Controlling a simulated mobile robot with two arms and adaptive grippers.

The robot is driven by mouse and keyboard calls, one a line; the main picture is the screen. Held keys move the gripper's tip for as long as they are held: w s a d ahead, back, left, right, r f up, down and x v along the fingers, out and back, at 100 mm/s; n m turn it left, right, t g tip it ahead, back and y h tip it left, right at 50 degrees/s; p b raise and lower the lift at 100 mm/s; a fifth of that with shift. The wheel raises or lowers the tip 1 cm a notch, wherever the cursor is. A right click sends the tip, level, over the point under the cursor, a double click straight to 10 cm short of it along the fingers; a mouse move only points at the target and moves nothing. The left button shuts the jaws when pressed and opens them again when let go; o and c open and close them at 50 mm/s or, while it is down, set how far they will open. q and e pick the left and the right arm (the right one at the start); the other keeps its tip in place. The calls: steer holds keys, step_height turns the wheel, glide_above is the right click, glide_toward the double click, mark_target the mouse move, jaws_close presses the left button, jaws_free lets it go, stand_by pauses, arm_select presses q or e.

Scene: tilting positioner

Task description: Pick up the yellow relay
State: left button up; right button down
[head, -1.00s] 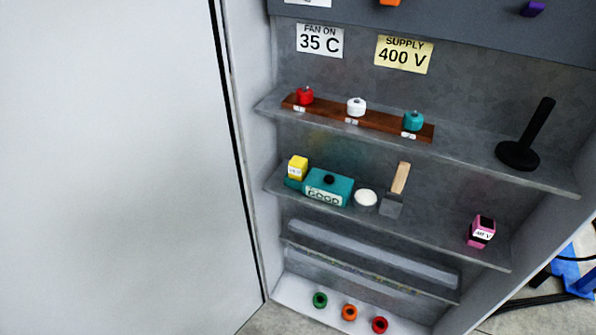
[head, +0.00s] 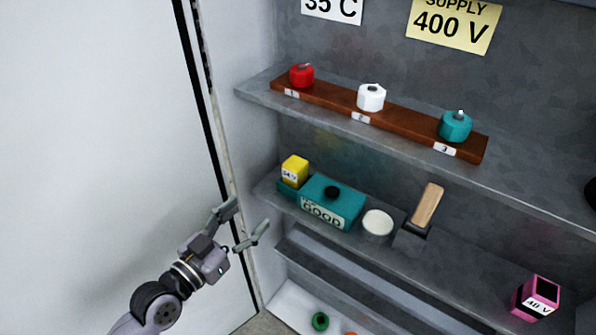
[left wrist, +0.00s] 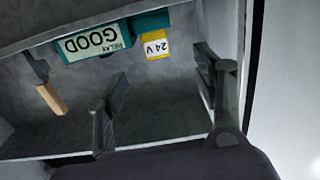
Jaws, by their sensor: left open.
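The yellow relay (head: 295,169) is a small block with a white 24 V label and a teal base. It stands at the left end of the lower shelf, beside the teal box marked GOOD (head: 332,200). In the left wrist view the relay (left wrist: 155,45) shows upside down, ahead of the fingers and between them in the picture. My left gripper (head: 246,226) is open and empty, below and to the left of the relay, apart from it. Its two fingers (left wrist: 160,98) also show spread in the left wrist view. My right gripper is not in view.
A white round pot (head: 377,225) and a wooden-handled tool (head: 427,208) stand right of the teal box. A pink 48 V relay (head: 537,297) is at the far right. The upper shelf (head: 255,90) hangs above; the cabinet's left wall (head: 240,140) is close to the relay.

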mark_target(289, 172)
arm_select(q)
steer(key=shift+h, duration=0.3)
steer(key=x, duration=0.3)
steer(key=r+p+x, duration=0.1)
steer(key=x, duration=0.3)
steer(key=r+p+x, duration=0.1)
steer(key=x, duration=0.3)
steer(key=shift+s+d, duration=0.15)
steer(key=shift+s, duration=0.05)
steer(key=shift+w+d+f, duration=0.1)
steer(key=shift+w+d, duration=0.2)
steer(key=shift+w, duration=0.1)
steer(key=shift+w+d, duration=0.2)
steer(key=shift+w, duration=0.05)
steer(key=x, duration=0.2)
steer(key=p+x, duration=0.1)
steer(key=shift+w+d+r, duration=0.25)
steer(key=shift+r, duration=0.05)
steer(key=shift+w+d, duration=0.25)
steer(key=shift+w, duration=0.15)
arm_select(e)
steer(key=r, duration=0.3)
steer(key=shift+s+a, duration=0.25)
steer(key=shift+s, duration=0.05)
arm_select(q)
steer(key=shift+s, duration=0.1)
steer(key=shift+c, duration=0.6)
